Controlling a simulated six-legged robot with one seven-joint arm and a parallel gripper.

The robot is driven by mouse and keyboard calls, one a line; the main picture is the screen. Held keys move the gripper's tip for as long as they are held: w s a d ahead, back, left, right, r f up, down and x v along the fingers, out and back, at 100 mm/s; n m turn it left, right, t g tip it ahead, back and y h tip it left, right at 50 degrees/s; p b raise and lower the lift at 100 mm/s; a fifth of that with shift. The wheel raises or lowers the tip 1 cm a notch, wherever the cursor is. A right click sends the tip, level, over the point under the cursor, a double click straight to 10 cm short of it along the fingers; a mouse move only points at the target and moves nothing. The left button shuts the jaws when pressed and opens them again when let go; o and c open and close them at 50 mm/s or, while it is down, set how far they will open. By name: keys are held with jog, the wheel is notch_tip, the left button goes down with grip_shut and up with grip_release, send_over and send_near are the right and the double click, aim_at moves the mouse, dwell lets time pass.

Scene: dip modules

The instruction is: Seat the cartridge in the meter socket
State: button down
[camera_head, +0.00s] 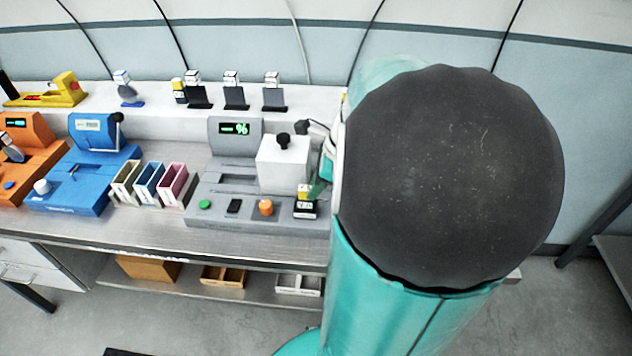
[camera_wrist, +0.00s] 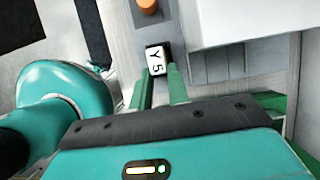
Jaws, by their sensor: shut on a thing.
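The cartridge (camera_wrist: 156,60) has a white face with black marks that read like "Y 5". In the wrist view it sits between the green fingertips of my gripper (camera_wrist: 160,80), which is shut on it. In the head view the cartridge (camera_head: 305,209) shows dark with a white label and a yellow part above it, at the front right corner of the grey meter (camera_head: 232,220). The meter has a lit green display. I cannot tell which opening is the socket, or whether the cartridge touches the meter. My arm hides the area to the right.
A white block with a black knob (camera_head: 284,163) stands on the meter. An orange knob (camera_head: 265,207) is left of the cartridge. Coloured holders (camera_head: 150,182), a blue device (camera_head: 85,180) and an orange device (camera_head: 30,160) stand further left. Small stands (camera_head: 235,96) line the back shelf.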

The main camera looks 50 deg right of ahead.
jog(key=shift+f, duration=0.3)
jog(key=c, duration=1.3)
grip_release()
jog(key=shift+o, duration=0.2)
jog(key=v, duration=1.4)
jog(key=w+a+f+n+t+h, duration=0.1)
jog(key=a+n, duration=1.3)
jog(key=w+a+f+n+h, duration=0.1)
jog(key=a+f+n+h, duration=0.1)
jog(key=a+n, duration=1.1)
jog(key=shift+a+n+t, duration=0.4)
jog(key=shift+n, duration=0.3)
